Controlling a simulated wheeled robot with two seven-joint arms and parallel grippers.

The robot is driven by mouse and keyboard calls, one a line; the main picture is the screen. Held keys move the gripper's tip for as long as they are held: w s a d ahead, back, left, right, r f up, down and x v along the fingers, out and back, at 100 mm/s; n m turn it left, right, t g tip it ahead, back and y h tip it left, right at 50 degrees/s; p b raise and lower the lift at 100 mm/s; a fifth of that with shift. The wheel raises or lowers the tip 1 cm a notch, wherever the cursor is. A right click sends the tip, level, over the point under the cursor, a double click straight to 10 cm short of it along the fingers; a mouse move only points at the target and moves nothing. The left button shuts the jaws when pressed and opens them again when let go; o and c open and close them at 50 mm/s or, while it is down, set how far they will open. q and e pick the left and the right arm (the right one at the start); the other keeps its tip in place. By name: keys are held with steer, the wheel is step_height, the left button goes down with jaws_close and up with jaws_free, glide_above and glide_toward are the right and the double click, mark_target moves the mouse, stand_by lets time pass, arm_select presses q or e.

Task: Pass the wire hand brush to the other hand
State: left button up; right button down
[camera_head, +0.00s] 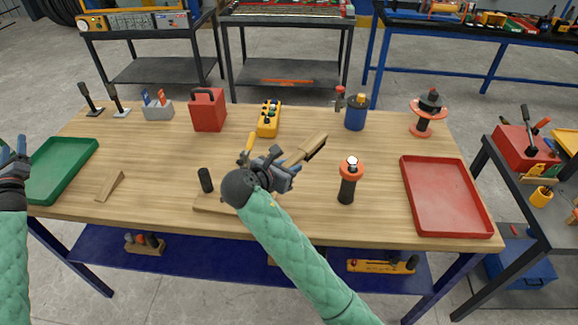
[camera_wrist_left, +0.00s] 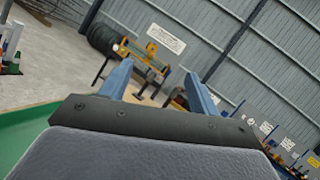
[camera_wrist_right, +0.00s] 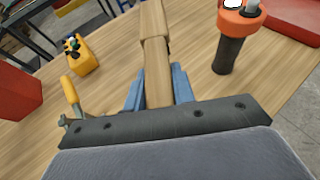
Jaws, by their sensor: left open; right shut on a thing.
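The wire hand brush (camera_head: 308,147), a long wooden piece, is gripped in my right gripper (camera_head: 279,172) above the middle of the workbench. In the right wrist view, the brush's wooden body (camera_wrist_right: 155,55) runs between the two blue fingers and points away from me. The bristles cannot be made out. My left gripper (camera_head: 12,162) is at the far left edge of the head view, beside the green tray. In the left wrist view its fingers (camera_wrist_left: 160,82) are apart with nothing between them. It is well away from the brush.
A green tray (camera_head: 88,149) lies left, a red tray (camera_head: 487,222) right. An orange-topped black tool (camera_head: 347,190) stands right of my right gripper. A wooden wedge (camera_head: 112,184), black peg (camera_head: 205,180), yellow control box (camera_head: 268,122) and red box (camera_head: 208,112) are on the bench.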

arm_select(q)
steer(key=s+a+f+n+g+y, duration=0.3)
steer(key=s+a+f+n+g, duration=0.4)
steer(key=s+a+f, duration=0.6)
steer(key=s+d+f+n+g+h, duration=0.2)
steer(key=d+f+n, duration=0.1)
steer(key=d+f, duration=0.75)
steer(key=s+d+f+n+g+h, duration=0.1)
steer(key=d+f+n+h, duration=0.15)
steer(key=d+f, duration=0.75)
steer(key=s+d+f+n+g+h, duration=0.25)
steer(key=s+d+f, duration=0.25)
steer(key=d+f, duration=0.75)
steer(key=s+d+f+n+g+h, duration=0.15)
steer(key=s+d+f+n, duration=0.25)
steer(key=d+f, duration=0.85)
steer(key=s+d+f+n+g+h, duration=0.1)
steer(key=s+d, duration=0.4)
steer(key=d, duration=0.5)
steer(key=s+d+f+n+g+h, duration=0.1)
steer(key=s+d+f+n+g, duration=0.1)
steer(key=s+d, duration=0.4)
steer(key=s+d+f+n+g+h, duration=0.1)
steer(key=s+d+f, duration=0.4)
steer(key=d, duration=1.1)
steer(key=shift+s+d+f+n+g, duration=0.2)
steer(key=shift+s+n+g, duration=0.15)
steer(key=shift+n+g, duration=0.45)
